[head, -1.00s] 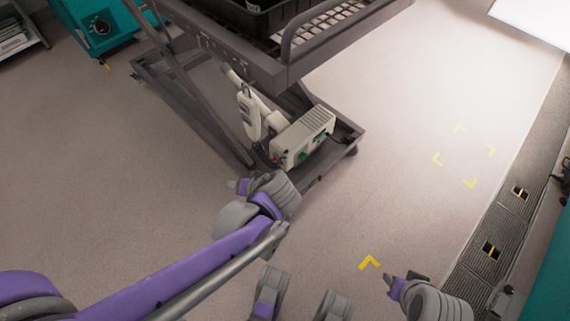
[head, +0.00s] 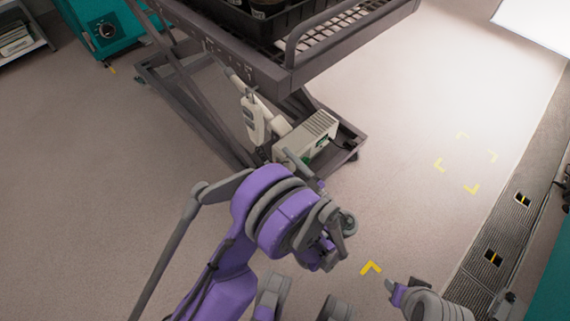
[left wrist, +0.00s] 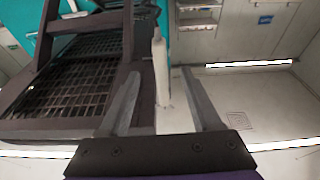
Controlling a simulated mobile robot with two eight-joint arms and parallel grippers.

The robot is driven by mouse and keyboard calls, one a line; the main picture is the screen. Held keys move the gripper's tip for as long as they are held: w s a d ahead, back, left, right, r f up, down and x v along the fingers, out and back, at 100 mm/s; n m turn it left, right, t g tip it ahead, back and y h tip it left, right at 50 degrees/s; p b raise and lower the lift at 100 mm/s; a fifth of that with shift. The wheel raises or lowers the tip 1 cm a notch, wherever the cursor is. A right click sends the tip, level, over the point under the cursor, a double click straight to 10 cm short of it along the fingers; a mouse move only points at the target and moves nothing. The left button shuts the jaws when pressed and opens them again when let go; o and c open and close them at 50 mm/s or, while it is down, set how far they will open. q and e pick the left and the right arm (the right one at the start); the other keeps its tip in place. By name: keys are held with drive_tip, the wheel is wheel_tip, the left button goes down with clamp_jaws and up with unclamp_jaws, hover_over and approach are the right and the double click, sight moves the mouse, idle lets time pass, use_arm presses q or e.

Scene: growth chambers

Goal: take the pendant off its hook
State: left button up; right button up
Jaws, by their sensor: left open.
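The pendant (head: 254,120) is a pale hand-held control that hangs upright at the side of the dark lift cart, beside a slanted white arm. Its hook is too small to make out. My left gripper (head: 297,165) is to the right of and below the pendant in the head view, apart from it, in front of the cart's base. In the left wrist view my left gripper (left wrist: 163,90) is open, fingers spread. A pale upright thing (left wrist: 161,68) shows between the fingers, farther off; I cannot tell if it is the pendant or the white arm.
The lift cart (head: 243,62) carries a black tray (head: 295,35) above the pendant. A beige box (head: 318,128) sits on its base, partly hidden by my left arm. A teal unit (head: 105,30) stands at the back left. The floor at the left and right is clear.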

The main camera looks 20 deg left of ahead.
sight(261, 137)
use_arm(q)
drive_tip(key=shift+p+x, duration=0.9)
drive_tip(key=shift+x, duration=4.35)
drive_tip(key=shift+c, duration=0.2)
clamp_jaws()
drive_tip(key=shift+r, duration=0.15)
drive_tip(key=shift+r+p, duration=0.65)
drive_tip(key=shift+r, duration=0.25)
drive_tip(key=shift+s, duration=0.15)
drive_tip(key=shift+s+a, duration=0.4)
drive_tip(key=shift+s, duration=0.5)
